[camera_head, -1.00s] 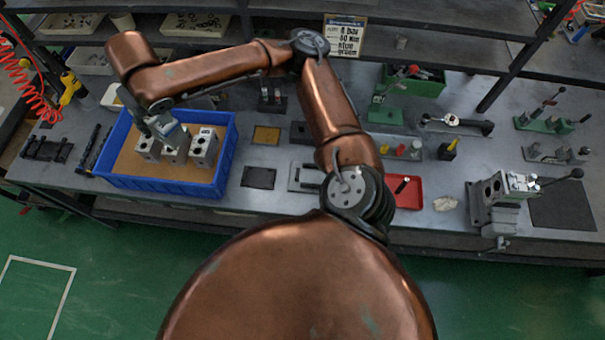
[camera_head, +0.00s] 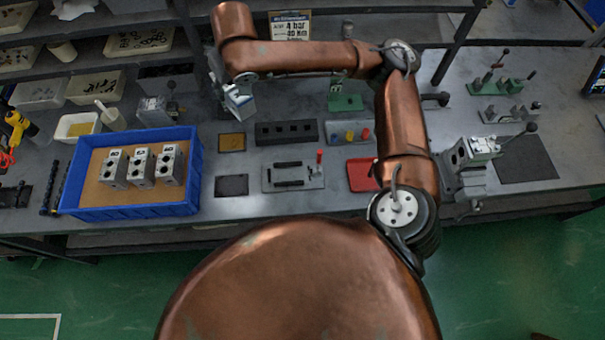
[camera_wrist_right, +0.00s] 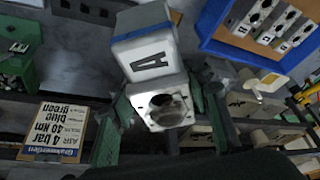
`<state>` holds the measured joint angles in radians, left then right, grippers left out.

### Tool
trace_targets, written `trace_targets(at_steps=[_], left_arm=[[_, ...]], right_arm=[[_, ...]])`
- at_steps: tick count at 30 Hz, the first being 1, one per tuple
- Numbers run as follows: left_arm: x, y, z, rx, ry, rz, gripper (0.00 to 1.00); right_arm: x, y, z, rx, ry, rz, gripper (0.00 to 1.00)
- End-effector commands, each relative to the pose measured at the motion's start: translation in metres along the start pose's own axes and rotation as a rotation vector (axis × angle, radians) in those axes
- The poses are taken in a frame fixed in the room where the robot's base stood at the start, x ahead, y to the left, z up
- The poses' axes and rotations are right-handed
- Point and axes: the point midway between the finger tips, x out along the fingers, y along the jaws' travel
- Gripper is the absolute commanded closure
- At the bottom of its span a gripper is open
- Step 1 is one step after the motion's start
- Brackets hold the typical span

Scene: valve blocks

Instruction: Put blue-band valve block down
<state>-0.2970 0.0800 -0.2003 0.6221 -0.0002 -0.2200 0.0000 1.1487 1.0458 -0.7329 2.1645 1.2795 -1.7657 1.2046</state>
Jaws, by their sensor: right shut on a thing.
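My right gripper (camera_head: 232,92) is shut on a grey valve block (camera_head: 240,104) with a blue band. In the right wrist view the held block (camera_wrist_right: 152,72) shows a large letter A, the blue band and a round bore at its near end. The fingers of the right gripper (camera_wrist_right: 165,105) are on both sides of it. The block is tilted and appears held above the bench, behind and right of the blue crate (camera_head: 130,210). Three other grey valve blocks (camera_head: 141,167) stand in a row in the crate. My left gripper is not in view.
On the bench lie a yellow pad (camera_head: 232,142), a dark pad (camera_head: 232,186), a black holed rack (camera_head: 287,132), a grey plate with black bars (camera_head: 293,177) and a red tray (camera_head: 361,175). A vise-like fixture (camera_head: 468,165) stands right. A sign (camera_wrist_right: 55,131) is at the shelf.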

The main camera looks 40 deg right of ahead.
Motion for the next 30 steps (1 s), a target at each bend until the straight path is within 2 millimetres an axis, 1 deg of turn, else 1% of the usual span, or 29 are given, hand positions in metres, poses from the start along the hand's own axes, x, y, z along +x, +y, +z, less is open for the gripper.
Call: trace_targets(at_steps=[1,5,14,20,24,25,30], left_arm=[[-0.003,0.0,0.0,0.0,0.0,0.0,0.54],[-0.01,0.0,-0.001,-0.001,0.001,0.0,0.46],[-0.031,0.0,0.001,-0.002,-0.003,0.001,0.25],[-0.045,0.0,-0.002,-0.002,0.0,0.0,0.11],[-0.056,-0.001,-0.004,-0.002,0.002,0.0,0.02],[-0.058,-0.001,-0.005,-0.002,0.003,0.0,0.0],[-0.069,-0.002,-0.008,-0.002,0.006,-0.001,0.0]], right_arm=[[0.002,0.001,0.001,-0.014,0.003,-0.008,1.0],[0.02,0.006,0.013,-0.087,0.001,-0.038,1.0],[0.072,0.023,0.058,-0.329,0.001,-0.138,1.0],[0.102,0.033,0.097,-0.498,0.001,-0.209,1.0],[0.12,0.042,0.128,-0.622,0.001,-0.259,1.0],[0.123,0.043,0.135,-0.647,0.001,-0.27,1.0],[0.138,0.052,0.172,-0.784,0.002,-0.326,1.0]])
